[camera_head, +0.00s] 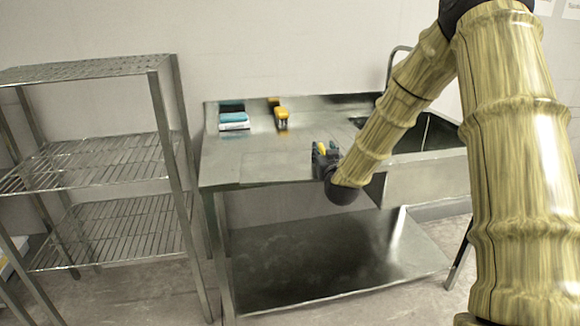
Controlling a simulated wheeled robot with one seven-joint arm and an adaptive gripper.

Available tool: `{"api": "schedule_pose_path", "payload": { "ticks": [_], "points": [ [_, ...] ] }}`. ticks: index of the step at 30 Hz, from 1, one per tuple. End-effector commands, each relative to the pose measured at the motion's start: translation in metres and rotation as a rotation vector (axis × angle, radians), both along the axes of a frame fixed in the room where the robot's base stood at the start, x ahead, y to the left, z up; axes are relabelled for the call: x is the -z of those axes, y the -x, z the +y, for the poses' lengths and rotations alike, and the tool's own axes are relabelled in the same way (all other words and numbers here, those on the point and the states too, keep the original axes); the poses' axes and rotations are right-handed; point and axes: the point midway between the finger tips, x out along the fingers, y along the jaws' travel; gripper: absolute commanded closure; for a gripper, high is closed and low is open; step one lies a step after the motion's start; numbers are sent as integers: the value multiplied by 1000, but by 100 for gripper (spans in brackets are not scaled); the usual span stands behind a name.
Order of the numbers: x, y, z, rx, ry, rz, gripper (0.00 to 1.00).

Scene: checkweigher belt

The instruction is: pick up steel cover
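I cannot clearly make out a separate steel cover. A faint flat rectangular outline (272,166) shows on the steel tabletop (222,172), left of my gripper; I cannot tell whether it is a plate or a reflection. My gripper (322,152) is low over the table's front part, left of the sink. It is small and dark, with yellow showing at its end. I cannot tell whether the yellow is part of it or a thing beyond it, or whether the fingers are open. My wrist hides the table edge behind it.
A blue and white pack (234,121) and a yellow and black item (281,118) stand toward the table's back. The sink basin (432,133) is at right. A lower shelf (330,262) lies beneath. A wire rack (100,160) stands at left.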

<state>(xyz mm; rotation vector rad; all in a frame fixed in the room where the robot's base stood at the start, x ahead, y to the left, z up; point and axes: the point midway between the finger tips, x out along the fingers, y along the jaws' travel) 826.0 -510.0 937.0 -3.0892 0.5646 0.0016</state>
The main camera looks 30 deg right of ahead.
Motion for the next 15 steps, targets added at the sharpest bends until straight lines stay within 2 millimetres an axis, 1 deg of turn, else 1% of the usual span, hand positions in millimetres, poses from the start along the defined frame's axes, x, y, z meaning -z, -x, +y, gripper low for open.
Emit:
{"api": "schedule_pose_path", "payload": {
  "ticks": [3, 10, 11, 15],
  "points": [
    [-1, -7, -2, 0, 0, -1, 61],
    [0, -8, -2, 0, 0, 0, 61],
    [0, -8, -2, 0, 0, 0, 63],
    [0, -8, -2, 0, 0, 0, 88]
  ]
}}
